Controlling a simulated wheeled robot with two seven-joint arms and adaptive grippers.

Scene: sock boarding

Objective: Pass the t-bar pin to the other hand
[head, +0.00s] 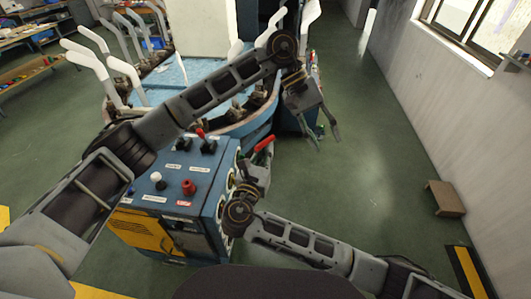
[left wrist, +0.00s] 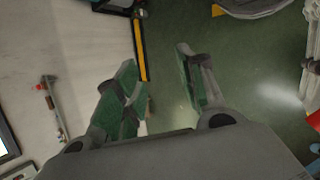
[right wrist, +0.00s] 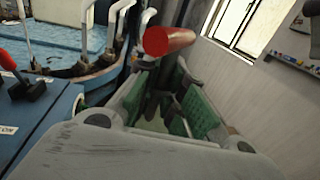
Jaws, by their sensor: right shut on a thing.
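The t-bar pin has a red cylindrical handle (head: 265,143), which shows just above my right gripper (head: 259,166) in the head view. In the right wrist view the red handle (right wrist: 168,41) stands beyond the fingertips. My right gripper (right wrist: 170,85) is shut on the pin's dark stem; the fingers hide much of it. My left gripper (head: 327,140) is open and empty, to the right of the pin and apart from it, fingers pointing down. The left wrist view shows its green-padded fingers (left wrist: 158,65) spread with nothing between them.
A blue control cabinet (head: 190,165) with knobs and levers stands just left of my right gripper. Behind it is a blue round machine (head: 170,85) with several white sock forms. Open green floor (head: 370,140) lies right, up to a pale wall (head: 440,110) and a small brown step (head: 446,198).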

